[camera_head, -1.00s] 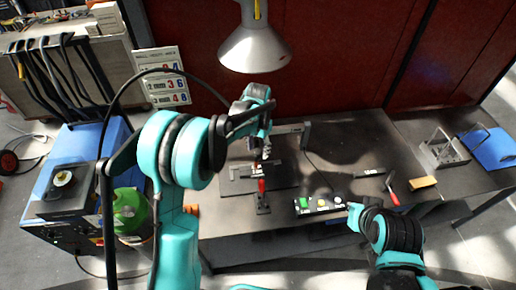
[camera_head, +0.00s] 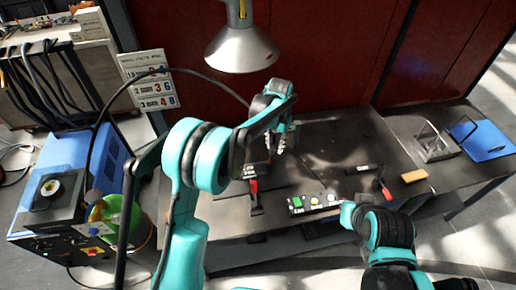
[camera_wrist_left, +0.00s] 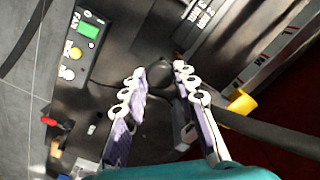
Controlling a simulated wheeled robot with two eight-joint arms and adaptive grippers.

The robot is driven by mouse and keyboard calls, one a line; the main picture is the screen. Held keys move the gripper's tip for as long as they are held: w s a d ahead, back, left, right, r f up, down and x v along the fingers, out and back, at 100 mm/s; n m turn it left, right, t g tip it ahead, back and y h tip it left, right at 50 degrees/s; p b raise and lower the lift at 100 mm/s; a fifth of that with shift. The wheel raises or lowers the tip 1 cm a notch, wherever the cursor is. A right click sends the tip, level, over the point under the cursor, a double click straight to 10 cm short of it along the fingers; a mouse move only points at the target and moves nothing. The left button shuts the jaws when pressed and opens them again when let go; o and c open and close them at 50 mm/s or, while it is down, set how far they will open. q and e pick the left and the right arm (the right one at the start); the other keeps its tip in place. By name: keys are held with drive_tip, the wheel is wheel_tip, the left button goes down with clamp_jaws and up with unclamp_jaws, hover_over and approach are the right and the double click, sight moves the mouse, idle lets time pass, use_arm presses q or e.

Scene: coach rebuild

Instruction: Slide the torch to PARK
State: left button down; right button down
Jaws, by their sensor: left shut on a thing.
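My left gripper (camera_head: 277,146) is above the back of the dark bench. In the left wrist view its fingers (camera_wrist_left: 160,75) are shut around a black rounded knob (camera_wrist_left: 161,74), which I take to be part of the torch. A dark tube (camera_wrist_left: 270,133) runs off to the right with a yellow piece (camera_wrist_left: 241,103) near it. A rail with a white label (camera_head: 249,170) lies left of the gripper in the head view. I cannot read a PARK mark. My right gripper (camera_head: 346,213) is near the control box; its fingers do not show clearly.
A control box (camera_head: 314,204) with green, yellow and white buttons sits at the bench's front edge. A red-handled clamp (camera_head: 254,187) stands left of it. Another red handle (camera_head: 385,190) and a tan block (camera_head: 414,176) lie right. A lamp (camera_head: 240,50) hangs above the bench's back.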

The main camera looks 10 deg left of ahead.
use_arm(q)
drive_tip(key=w+d, duration=0.2)
drive_tip(key=d, duration=0.5)
drive_tip(key=shift+w, duration=0.3)
drive_tip(key=shift+r, duration=0.1)
drive_tip(key=c, duration=1.3)
unclamp_jaws()
drive_tip(key=shift+o, duration=0.6)
drive_tip(key=shift+d, duration=0.15)
wheel_tip(320, 180, up, 12)
